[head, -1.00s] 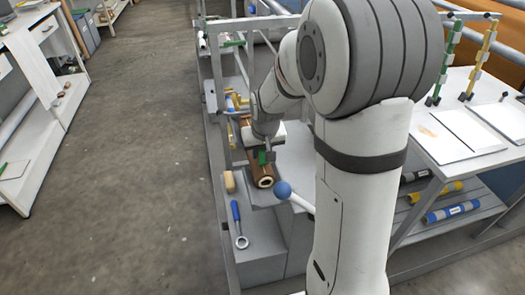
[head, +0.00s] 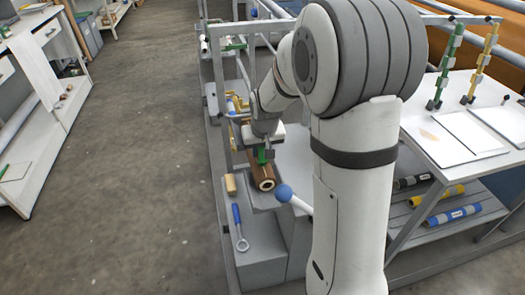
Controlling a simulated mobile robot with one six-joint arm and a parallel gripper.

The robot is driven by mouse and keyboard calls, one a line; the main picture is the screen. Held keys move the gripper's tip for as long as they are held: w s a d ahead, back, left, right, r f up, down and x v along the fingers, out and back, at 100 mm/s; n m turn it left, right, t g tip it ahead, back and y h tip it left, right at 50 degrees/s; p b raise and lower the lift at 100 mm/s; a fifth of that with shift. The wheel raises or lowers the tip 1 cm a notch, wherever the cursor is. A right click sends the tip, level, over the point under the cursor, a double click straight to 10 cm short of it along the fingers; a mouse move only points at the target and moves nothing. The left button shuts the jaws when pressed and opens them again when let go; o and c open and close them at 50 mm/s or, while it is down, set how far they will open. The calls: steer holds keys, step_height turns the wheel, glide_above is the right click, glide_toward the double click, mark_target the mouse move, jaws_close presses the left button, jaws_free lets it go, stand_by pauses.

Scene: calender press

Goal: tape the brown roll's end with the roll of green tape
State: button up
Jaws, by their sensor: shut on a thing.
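The brown roll (head: 262,178) lies on a grey ledge left of my arm, its pale hollow end facing the camera. My gripper (head: 262,158) is over the roll's near part, shut on a small green thing, which looks like the roll of green tape (head: 262,156). The green tape is at or just above the roll's top; I cannot tell whether it touches. My wrist and the fingers hide part of the brown roll.
A tan block (head: 230,184) and a blue-handled wrench (head: 238,226) lie on the grey step. A blue ball knob (head: 284,193) stands close right of the roll. A white table (head: 450,135) is at right, with coloured rolls (head: 452,214) on the shelf below. The floor at left is clear.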

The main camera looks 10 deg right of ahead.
steer(key=shift+w, duration=0.2)
stand_by(0.3)
steer(key=shift+w, duration=0.5)
steer(key=shift+w, duration=0.5)
steer(key=shift+w, duration=0.15)
steer(key=shift+w, duration=0.5)
steer(key=shift+w, duration=0.15)
stand_by(0.4)
steer(key=shift+w, duration=0.35)
steer(key=shift+w, duration=0.15)
